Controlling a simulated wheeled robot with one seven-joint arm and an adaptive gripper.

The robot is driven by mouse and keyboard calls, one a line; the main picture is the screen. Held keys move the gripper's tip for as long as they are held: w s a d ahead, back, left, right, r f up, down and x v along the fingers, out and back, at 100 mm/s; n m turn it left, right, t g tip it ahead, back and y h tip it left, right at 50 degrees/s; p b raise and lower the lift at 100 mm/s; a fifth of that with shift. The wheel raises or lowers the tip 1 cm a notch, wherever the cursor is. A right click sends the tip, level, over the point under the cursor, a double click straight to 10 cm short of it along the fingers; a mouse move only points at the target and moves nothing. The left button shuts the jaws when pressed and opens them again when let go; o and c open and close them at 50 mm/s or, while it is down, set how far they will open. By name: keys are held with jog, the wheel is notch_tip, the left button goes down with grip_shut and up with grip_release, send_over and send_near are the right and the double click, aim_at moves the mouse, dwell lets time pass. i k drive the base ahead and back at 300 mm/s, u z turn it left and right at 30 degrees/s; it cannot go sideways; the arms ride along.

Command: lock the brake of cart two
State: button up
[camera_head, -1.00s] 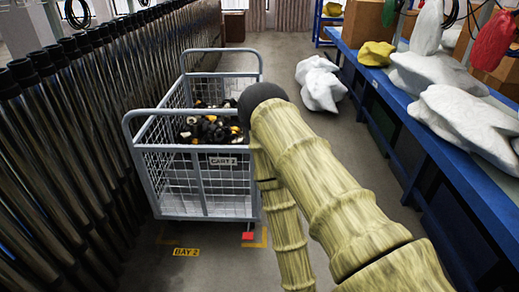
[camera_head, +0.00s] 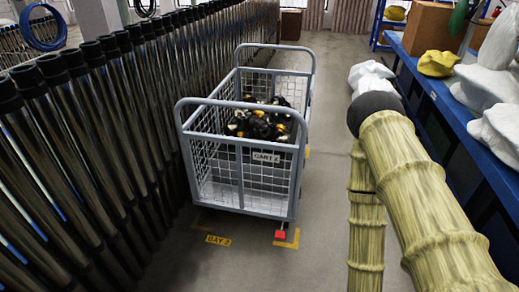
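Cart two (camera_head: 239,176) is a grey wire-mesh cart with a "CART 2" label (camera_head: 266,157). It stands on the floor left of centre, holding a heap of black and yellow parts (camera_head: 262,122). A red pedal (camera_head: 280,235), apparently the brake, sticks out low at its near right corner; whether it is up or down I cannot tell. My yellowish, ribbed arm reaches in from the lower right, to the right of the cart and apart from it in the picture. My gripper's fingers are not visible.
A row of dark, shiny tubes (camera_head: 90,140) runs close along the cart's left side. Yellow floor marks and a "BAY 2" label (camera_head: 218,240) lie by the cart. A blue bench (camera_head: 450,108) with white bags stands at right. Grey floor is open in front of the cart.

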aim_at(280, 235)
jog(key=u, duration=2.5)
jog(key=k, duration=1.05)
jog(key=z, duration=1.3)
jog(key=i, duration=0.5)
